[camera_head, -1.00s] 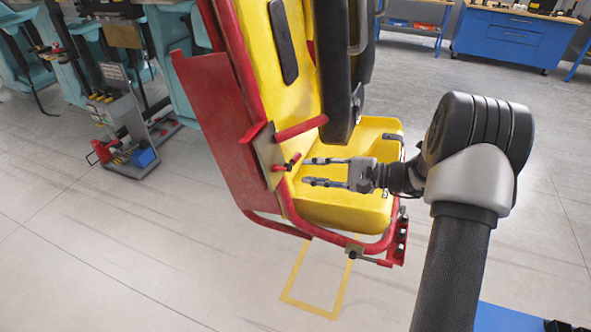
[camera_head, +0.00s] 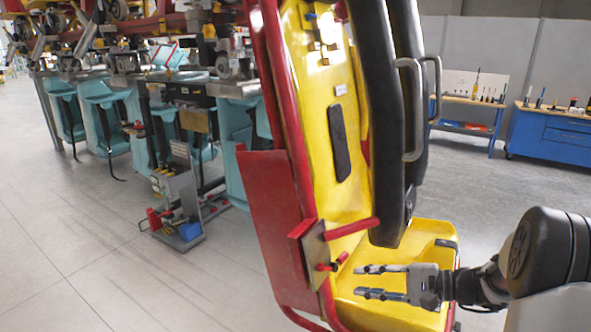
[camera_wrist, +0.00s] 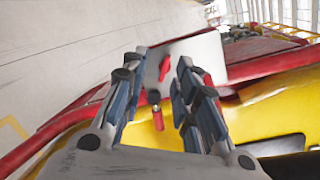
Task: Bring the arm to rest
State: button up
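My gripper (camera_head: 383,281) is open and empty in the head view, its two fingers pointing left over the yellow seat (camera_head: 375,315). In the wrist view my gripper (camera_wrist: 160,68) shows its two fingers apart with nothing held between them. Beyond the fingertips is a grey plate (camera_wrist: 195,52) with a red-handled part (camera_wrist: 157,112). In the head view this plate (camera_head: 315,243) and a red bar (camera_head: 352,229) sit at the seat's left side. My forearm comes in from the lower right.
Black padded restraints with grey handles (camera_head: 407,108) hang above the seat, close to my gripper. A red side panel (camera_head: 275,215) stands left of the seat. A grey tool cart (camera_head: 180,195) and teal seats (camera_head: 105,115) are at left. A blue workbench (camera_head: 550,136) stands at back right.

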jog(key=s+a+r+n+g+h+b, duration=0.1)
jog(key=s+a+r+n+g+h, duration=0.15)
jog(key=s+a, duration=0.4)
jog(key=s+a+r+n+g+h, duration=0.2)
jog(key=s+a+n+g+h, duration=0.15)
jog(key=s, duration=0.55)
jog(key=s+d+n+t+h+b, duration=0.2)
jog(key=s+n+h, duration=0.4)
jog(key=s, duration=0.7)
jog(key=shift+d+t+h, duration=0.7)
jog(key=shift+t, duration=0.3)
